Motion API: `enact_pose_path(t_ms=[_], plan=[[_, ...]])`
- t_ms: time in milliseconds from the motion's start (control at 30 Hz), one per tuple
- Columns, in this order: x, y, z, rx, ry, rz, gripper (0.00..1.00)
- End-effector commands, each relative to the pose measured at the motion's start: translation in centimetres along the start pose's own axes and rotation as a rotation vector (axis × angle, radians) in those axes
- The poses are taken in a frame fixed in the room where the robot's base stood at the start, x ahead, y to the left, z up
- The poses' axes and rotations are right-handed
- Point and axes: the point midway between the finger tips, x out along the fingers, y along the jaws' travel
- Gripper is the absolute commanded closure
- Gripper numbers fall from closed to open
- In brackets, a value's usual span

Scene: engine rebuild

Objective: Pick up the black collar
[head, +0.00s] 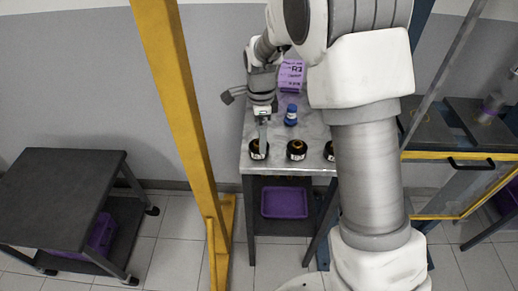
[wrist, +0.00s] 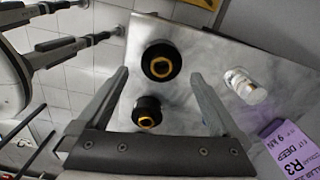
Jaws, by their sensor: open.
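Black collars with orange-brown centres stand in a row near the front edge of the worktable. The left one (head: 258,150) is at my gripper, the middle one (head: 297,150) is to its right, and the right one (head: 329,151) is partly hidden by my arm. My gripper (head: 263,142) is open, pointing down over the left collar. In the wrist view, one collar (wrist: 161,62) lies between the fingertips of my gripper (wrist: 160,76) in the picture, and another (wrist: 147,112) shows closer to the palm. I cannot tell whether the fingers touch a collar.
A purple tray (head: 285,202) is on the lower shelf. A yellow post (head: 180,100) rises left of the table; a dark cart (head: 65,190) is further left.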

Motion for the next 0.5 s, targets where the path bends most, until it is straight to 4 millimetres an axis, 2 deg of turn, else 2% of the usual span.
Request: enact_pose_path(t_ms=[233, 500], plan=[[3.7, -0.1, 0.6, 0.001, 0.0, 0.003, 0.0], [4.5, -0.2, 0.6, 0.0, 0.0, -0.001, 0.0]])
